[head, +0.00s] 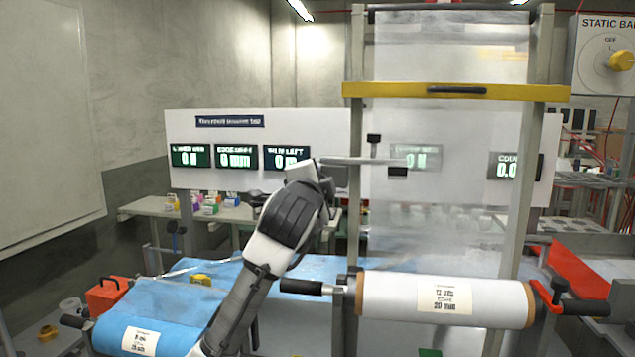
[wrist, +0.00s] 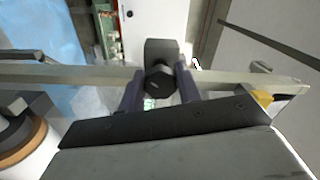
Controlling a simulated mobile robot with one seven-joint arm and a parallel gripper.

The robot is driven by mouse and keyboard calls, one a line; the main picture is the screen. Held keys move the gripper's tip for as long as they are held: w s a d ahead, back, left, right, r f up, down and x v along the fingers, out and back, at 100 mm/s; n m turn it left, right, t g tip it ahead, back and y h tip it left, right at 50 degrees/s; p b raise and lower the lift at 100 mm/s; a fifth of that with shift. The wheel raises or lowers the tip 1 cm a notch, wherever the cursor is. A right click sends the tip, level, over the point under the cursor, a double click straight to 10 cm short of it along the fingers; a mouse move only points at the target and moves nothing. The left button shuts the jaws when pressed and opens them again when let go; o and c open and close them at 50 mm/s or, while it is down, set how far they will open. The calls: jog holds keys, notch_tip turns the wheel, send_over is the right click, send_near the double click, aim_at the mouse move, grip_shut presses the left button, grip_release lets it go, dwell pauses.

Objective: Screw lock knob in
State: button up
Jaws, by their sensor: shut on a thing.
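A dark, faceted lock knob (wrist: 159,86) shows in the wrist view, in front of a dark block (wrist: 160,50) on a long grey bar (wrist: 60,73). My gripper (wrist: 160,88) is shut on the knob, with one finger on each side of it. How far the knob is screwed into the block cannot be told. In the head view my arm reaches up from the bottom to a pale wrist (head: 303,172); the fingers and held knob are not clear there.
A white film roll (head: 400,298) lies right of my arm, below a clear film sheet (head: 440,50) between upright posts (head: 524,180). A yellow crossbar (head: 455,91) spans them. A blue-covered roll (head: 165,330) and a red box (head: 107,294) are at the lower left.

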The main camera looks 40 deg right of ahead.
jog(key=m, duration=0.4)
jog(key=shift+f+m, duration=0.15)
jog(key=shift+m, duration=0.25)
jog(key=m+p, duration=0.1)
jog(key=m, duration=0.2)
jog(key=shift+m, duration=0.3)
jog(key=m+p, duration=0.1)
jog(key=m, duration=0.3)
jog(key=shift+s+m+p, duration=0.1)
jog(key=shift+m+p, duration=0.75)
jog(key=shift+m, duration=1.25)
jog(key=o, duration=1)
jog(key=shift+c, duration=0.2)
jog(key=shift+a, duration=0.1)
jog(key=b+v, duration=0.4)
jog(key=v, duration=0.9)
jog(key=shift+s+a+b, duration=0.2)
jog(key=shift+a+b, duration=0.1)
jog(key=shift+b, duration=0.05)
